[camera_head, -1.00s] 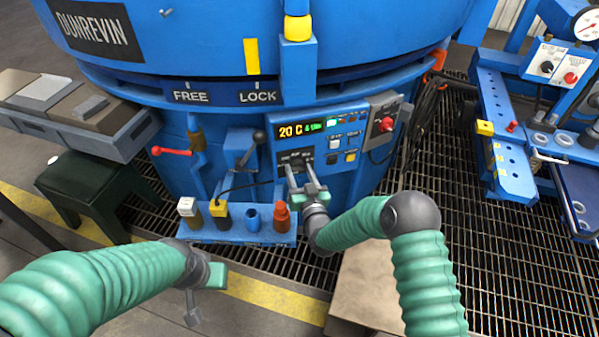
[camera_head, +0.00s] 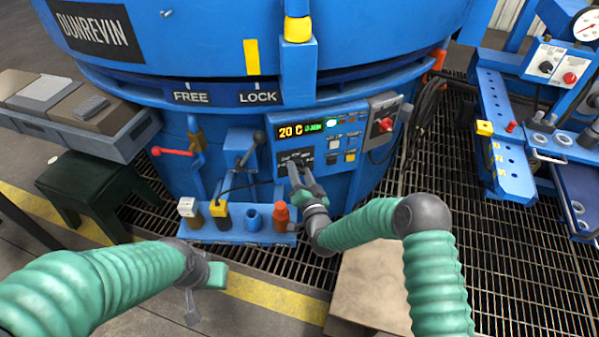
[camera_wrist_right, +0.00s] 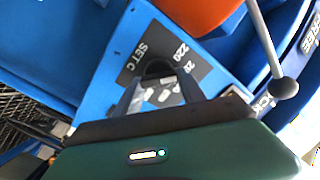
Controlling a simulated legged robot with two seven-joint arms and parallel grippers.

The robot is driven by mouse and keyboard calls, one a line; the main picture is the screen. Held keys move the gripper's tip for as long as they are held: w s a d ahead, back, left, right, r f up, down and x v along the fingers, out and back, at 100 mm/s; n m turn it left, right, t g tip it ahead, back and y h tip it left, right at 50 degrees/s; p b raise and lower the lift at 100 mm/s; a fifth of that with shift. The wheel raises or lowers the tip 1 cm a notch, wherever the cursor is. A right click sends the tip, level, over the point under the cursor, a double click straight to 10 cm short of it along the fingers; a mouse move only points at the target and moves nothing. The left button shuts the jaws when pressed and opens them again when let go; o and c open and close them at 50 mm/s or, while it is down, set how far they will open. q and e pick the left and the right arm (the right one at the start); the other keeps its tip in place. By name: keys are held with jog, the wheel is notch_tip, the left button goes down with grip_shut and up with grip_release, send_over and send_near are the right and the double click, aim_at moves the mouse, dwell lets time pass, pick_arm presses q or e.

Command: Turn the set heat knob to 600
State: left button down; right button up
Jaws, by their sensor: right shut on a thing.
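The set heat knob (camera_wrist_right: 158,69) is a dark knob on a black dial plate marked "SET C" (camera_wrist_right: 150,48), with numbers such as 220 beside it in the right wrist view. In the head view the dial plate (camera_head: 298,156) sits at the lower left of the blue control panel, partly behind my gripper. My right gripper (camera_head: 300,172) is at the dial and shut on the knob, its wrist rolled; it also shows in the right wrist view (camera_wrist_right: 160,90). The display (camera_head: 300,130) reads 20 C. My left gripper (camera_head: 200,295) hangs low at left, away from the panel; its jaw state is unclear.
Several buttons (camera_head: 342,145) and a red switch (camera_head: 385,125) lie right of the dial. A lever with a dark ball (camera_head: 259,137) stands close on the left. A blue shelf (camera_head: 235,237) with small items lies below. Grating floor is at right.

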jog(key=m, duration=0.4)
jog(key=shift+d+f+m, duration=0.2)
jog(key=shift+f+m, duration=0.05)
jog(key=shift+m, duration=0.05)
jog(key=m, duration=0.4)
jog(key=shift+f+m, duration=0.15)
jog(key=shift+m, duration=0.25)
jog(key=shift+f, duration=0.1)
jog(key=o, duration=1.4)
jog(key=shift+d, duration=0.1)
jog(key=shift+c, duration=0.2)
jog(key=shift+s+r, duration=0.1)
jog(key=shift+r, duration=0.1)
